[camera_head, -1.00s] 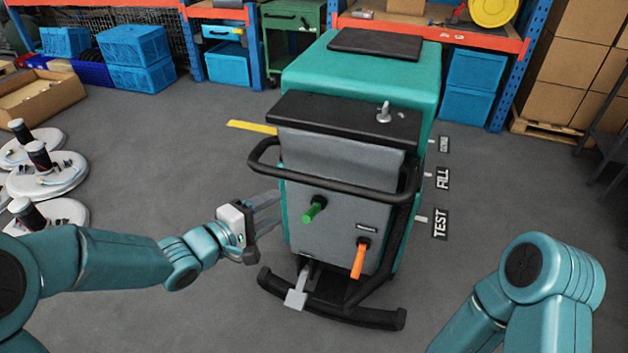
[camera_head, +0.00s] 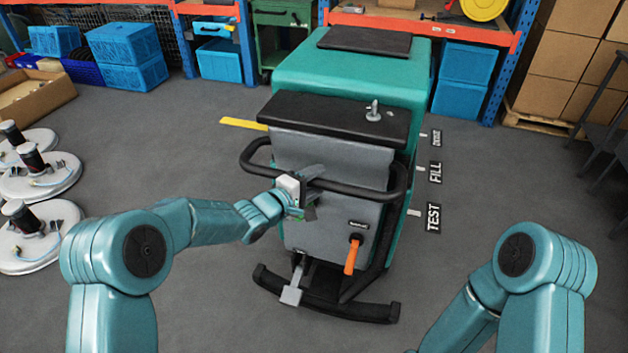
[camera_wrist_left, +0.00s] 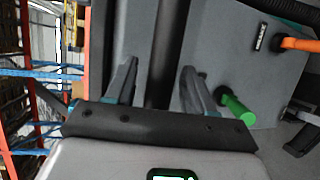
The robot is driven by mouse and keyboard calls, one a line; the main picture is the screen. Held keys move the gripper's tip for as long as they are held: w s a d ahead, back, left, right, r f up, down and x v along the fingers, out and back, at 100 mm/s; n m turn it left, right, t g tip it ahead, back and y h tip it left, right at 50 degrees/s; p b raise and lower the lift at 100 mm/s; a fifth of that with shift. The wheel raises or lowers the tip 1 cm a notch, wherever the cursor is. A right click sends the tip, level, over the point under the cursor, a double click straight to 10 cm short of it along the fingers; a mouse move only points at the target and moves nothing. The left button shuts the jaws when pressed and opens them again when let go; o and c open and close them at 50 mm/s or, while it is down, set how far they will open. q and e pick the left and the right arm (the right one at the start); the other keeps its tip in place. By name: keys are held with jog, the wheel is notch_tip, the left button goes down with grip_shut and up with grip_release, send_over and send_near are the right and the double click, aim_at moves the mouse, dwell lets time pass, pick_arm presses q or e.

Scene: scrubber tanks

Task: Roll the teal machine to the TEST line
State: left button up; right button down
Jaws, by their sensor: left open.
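The teal machine (camera_head: 350,75) stands upright in the middle, its grey panel (camera_head: 335,215) facing me. A black handlebar (camera_head: 375,194) loops around its front. My left gripper (camera_head: 312,186) is open at the handlebar's front stretch. In the left wrist view, the black bar (camera_wrist_left: 166,55) runs between the spread fingers (camera_wrist_left: 160,82), with no clear grip on it. The green handle (camera_wrist_left: 238,105) is just beside one finger; in the head view my gripper mostly hides it. The TEST label (camera_head: 433,217) lies on the floor right of the machine. My right gripper is out of view.
An orange lever (camera_head: 352,255) and a grey pedal (camera_head: 291,294) are low on the machine's front. FILL (camera_head: 435,172) lies beyond TEST. Round white discs (camera_head: 40,176) lie at left. A yellow strip (camera_head: 243,124) shows left of the machine. Floor right of TEST is clear.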

pick_arm(q)
grip_shut()
jog(key=shift+s+f, duration=0.15)
jog(key=shift+f, duration=0.1)
